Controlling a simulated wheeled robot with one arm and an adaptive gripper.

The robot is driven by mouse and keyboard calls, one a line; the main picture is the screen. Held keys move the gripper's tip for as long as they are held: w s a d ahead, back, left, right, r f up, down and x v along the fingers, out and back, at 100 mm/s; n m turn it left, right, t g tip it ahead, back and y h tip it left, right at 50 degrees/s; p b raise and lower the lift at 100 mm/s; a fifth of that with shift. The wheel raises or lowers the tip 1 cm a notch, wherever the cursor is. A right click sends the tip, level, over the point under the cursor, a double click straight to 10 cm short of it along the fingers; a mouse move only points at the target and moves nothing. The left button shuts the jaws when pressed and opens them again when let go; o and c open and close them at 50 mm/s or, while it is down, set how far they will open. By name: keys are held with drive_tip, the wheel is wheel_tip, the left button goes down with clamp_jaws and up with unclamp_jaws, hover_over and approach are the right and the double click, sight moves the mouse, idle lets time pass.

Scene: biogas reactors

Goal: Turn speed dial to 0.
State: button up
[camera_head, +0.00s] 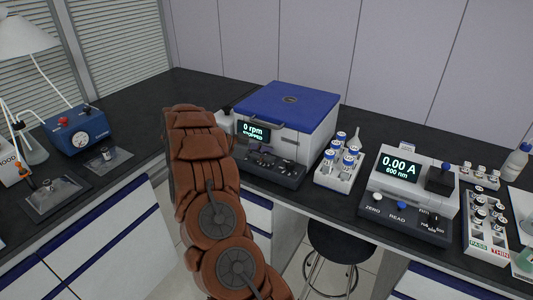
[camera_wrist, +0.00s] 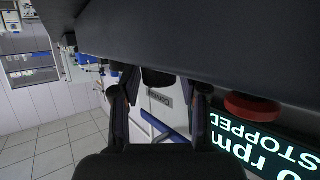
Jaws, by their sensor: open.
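The centrifuge-like machine (camera_head: 288,135) stands on the bench with its blue lid closed. Its display (camera_head: 254,132) reads 0 rpm, STOPPED; part of it also shows upside down in the wrist view (camera_wrist: 262,152). Its dark front panel (camera_head: 268,169) carries small knobs too small to read. In the wrist view a dark round knob (camera_wrist: 158,78) lies between the fingertips of my gripper (camera_wrist: 160,92), which is open. I cannot tell whether the fingers touch it or where the dial points.
A red button (camera_wrist: 252,107) sits beside the right finger in the wrist view. A rack of capped vials (camera_head: 340,165) and a photometer (camera_head: 408,195) stand to the right. A blue gauge box (camera_head: 77,131) is at left. A black stool (camera_head: 340,243) stands below the bench.

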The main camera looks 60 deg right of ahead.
clamp_jaws()
idle(0.3)
